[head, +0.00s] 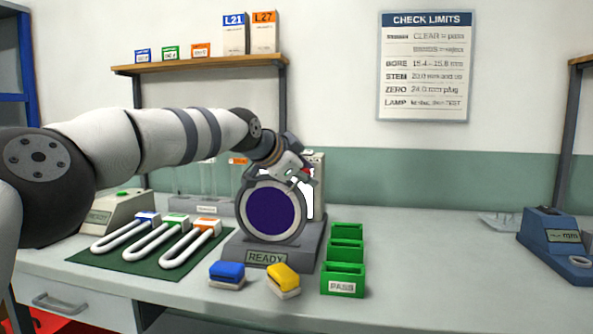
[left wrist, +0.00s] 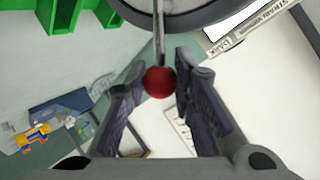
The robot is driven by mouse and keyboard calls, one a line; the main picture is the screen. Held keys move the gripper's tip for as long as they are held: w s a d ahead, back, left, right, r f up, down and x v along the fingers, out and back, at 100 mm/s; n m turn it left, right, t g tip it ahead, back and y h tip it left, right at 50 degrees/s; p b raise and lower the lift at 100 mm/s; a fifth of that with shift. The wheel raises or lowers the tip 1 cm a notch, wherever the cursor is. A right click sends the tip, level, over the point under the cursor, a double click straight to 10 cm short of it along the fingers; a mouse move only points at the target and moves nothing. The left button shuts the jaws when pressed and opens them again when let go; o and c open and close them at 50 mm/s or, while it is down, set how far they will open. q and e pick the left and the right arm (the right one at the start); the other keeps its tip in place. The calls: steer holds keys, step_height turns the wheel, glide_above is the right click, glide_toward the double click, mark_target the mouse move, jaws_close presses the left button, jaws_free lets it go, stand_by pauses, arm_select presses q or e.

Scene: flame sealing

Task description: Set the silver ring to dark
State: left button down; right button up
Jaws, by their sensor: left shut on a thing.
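The silver ring (head: 243,218) stands upright on a grey base with a READY display (head: 267,257). The disc inside it (head: 272,212) looks dark purple. A thin rod ending in a red knob (left wrist: 160,82) joins the ring, whose edge (left wrist: 190,12) shows at the top of the left wrist view. My left gripper (head: 300,172) is at the ring's upper right. In the left wrist view its fingers (left wrist: 158,88) are closed about the knob, one on each side. The knob (head: 306,173) is mostly hidden in the head view. My right gripper is not in view.
A green mat (head: 125,255) with several U-shaped tubes lies left of the base. A blue block (head: 227,275) and a yellow block (head: 284,280) lie in front. Green bins (head: 345,280) stand close on the right. The counter farther right is clear up to a blue gauge (head: 553,240).

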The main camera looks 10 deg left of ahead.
arm_select(q)
steer(key=shift+d+f+m+y, duration=0.3)
steer(key=shift+d, duration=0.15)
steer(key=shift+f, duration=0.15)
steer(key=c, duration=1.3)
jaws_free()
steer(key=shift+d, duration=0.1)
steer(key=shift+s+a+r, duration=0.2)
steer(key=shift+s+r, duration=0.05)
steer(key=shift+r, duration=0.05)
steer(key=v, duration=1.1)
steer(key=shift+s, duration=0.2)
